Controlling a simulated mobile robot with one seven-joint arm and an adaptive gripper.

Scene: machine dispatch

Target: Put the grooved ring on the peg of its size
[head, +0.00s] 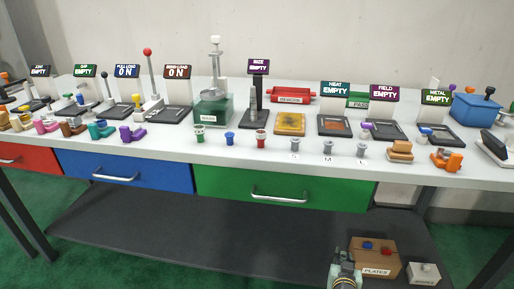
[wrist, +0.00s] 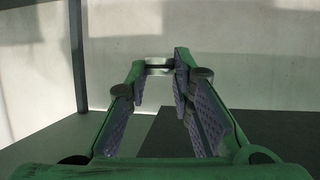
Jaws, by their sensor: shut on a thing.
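My gripper (head: 344,262) is at the bottom of the head view, low in front of the bench and left of the box marked PLATES. In the wrist view its green fingers with purple pads (wrist: 168,72) reach forward. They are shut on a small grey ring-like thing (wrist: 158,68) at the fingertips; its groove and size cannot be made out. Three grey pegs stand near the bench's front edge: one marked S (head: 295,145), one marked M (head: 328,148), and a third (head: 361,150) whose mark is hard to read. All three look bare.
A SIZE station (head: 257,115) reads EMPTY. Green, blue and red spools (head: 261,139) stand left of the pegs. Orange parts (head: 447,160) lie to the right. The PLATES box (head: 376,260) and a small white box (head: 424,273) sit on the lower shelf (head: 230,230), otherwise largely clear.

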